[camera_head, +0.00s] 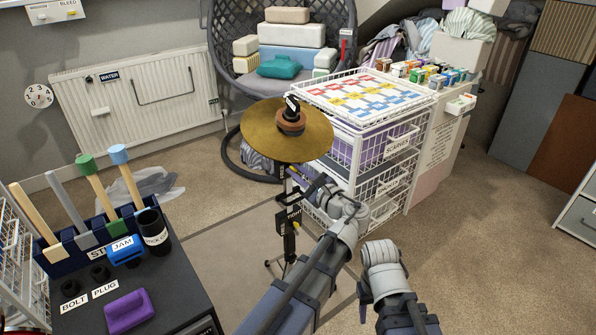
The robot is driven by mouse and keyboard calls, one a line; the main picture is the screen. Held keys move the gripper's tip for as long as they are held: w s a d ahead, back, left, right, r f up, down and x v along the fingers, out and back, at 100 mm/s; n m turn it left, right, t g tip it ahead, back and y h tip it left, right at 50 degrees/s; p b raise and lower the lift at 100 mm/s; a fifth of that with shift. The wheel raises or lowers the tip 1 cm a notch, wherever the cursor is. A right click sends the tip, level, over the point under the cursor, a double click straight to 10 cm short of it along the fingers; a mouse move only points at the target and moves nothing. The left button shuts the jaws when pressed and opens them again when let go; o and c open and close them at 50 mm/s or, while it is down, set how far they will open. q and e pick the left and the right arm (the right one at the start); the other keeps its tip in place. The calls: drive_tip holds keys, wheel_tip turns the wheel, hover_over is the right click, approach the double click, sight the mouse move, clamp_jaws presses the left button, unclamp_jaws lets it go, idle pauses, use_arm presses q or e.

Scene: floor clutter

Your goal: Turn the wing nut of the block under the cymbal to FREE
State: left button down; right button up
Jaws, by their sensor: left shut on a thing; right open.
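The brass cymbal (262,148) sits on top of a thin stand, with a dark knob and felt (291,118) at its centre. Below it, a dark block with yellow labels (281,222) is on the stand's post; the lettering is too small to read surely. My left gripper (308,188) is under the cymbal's right edge, beside the post, and shut on what seems to be the wing nut, which the fingers hide. Its turned position cannot be told. My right gripper (365,298) is low, right of my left arm, apart from the stand, open and seemingly empty.
A white wire basket tower (375,150) stands close behind and right of the stand. A dark bench (180,300) with mallets, a cup and a purple block is at the left. A grey chair with boxes (222,60) is behind. Carpet at the right is clear.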

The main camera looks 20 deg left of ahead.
use_arm(q)
drive_tip(key=n, duration=0.4)
drive_tip(key=shift+s+a+f+n+b, duration=0.15)
drive_tip(key=shift+s+f+n+b, duration=0.15)
drive_tip(key=shift+f, duration=0.05)
drive_tip(key=shift+s+a+f+n+b, duration=0.1)
drive_tip(key=shift+f+n+b, duration=0.1)
drive_tip(key=shift+n, duration=1.05)
drive_tip(key=shift+s+f+n+b, duration=0.1)
drive_tip(key=shift+f+n+b, duration=0.1)
drive_tip(key=shift+n, duration=1.05)
use_arm(e)
drive_tip(key=shift+f, duration=0.8)
use_arm(q)
drive_tip(key=c, duration=0.9)
unclamp_jaws()
drive_tip(key=shift+w, duration=0.1)
